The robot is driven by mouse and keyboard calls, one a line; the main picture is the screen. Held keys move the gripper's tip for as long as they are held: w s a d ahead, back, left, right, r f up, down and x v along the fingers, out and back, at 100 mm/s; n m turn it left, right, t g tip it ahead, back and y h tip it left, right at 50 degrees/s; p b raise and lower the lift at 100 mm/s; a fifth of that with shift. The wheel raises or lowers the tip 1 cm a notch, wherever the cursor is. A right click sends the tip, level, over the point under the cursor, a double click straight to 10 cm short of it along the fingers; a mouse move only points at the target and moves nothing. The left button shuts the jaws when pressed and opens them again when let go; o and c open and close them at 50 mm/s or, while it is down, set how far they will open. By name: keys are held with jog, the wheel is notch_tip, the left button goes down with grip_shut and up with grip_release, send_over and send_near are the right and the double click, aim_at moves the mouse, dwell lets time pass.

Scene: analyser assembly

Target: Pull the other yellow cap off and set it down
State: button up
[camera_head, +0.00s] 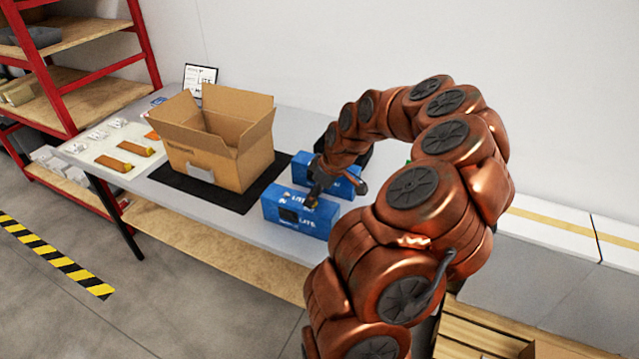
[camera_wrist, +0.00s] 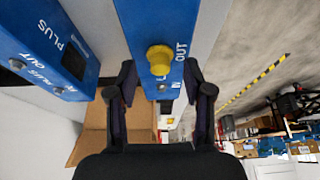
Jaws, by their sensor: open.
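The yellow cap (camera_wrist: 159,60) sits on a blue analyser box (camera_wrist: 155,18) marked "OUT" in the wrist view. My gripper (camera_wrist: 160,78) is open, with one dark finger on each side of the cap and a gap visible at both sides. In the head view my gripper (camera_head: 316,190) hangs low over the front blue analyser (camera_head: 278,212). A second blue analyser (camera_head: 345,188) stands just behind it, partly hidden by my arm. In the wrist view the other analyser (camera_wrist: 38,40), marked "PLUS", shows dark ports without yellow caps.
An open cardboard box (camera_head: 245,160) stands on a black mat (camera_head: 185,185) left of the analysers. Farther left, two brown pieces (camera_head: 140,148) with yellow ends lie on a pale tray (camera_head: 95,150). A sign (camera_head: 200,78) stands behind. Grey table surface (camera_head: 235,222) is bare along the front edge.

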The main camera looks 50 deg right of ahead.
jog(key=shift+w+a+f, duration=0.1)
jog(key=shift+w+f, duration=0.05)
jog(key=shift+f, duration=0.25)
grip_shut()
dwell(0.5)
jog(key=shift+r, duration=0.55)
dwell(0.4)
jog(key=shift+r, duration=3.35)
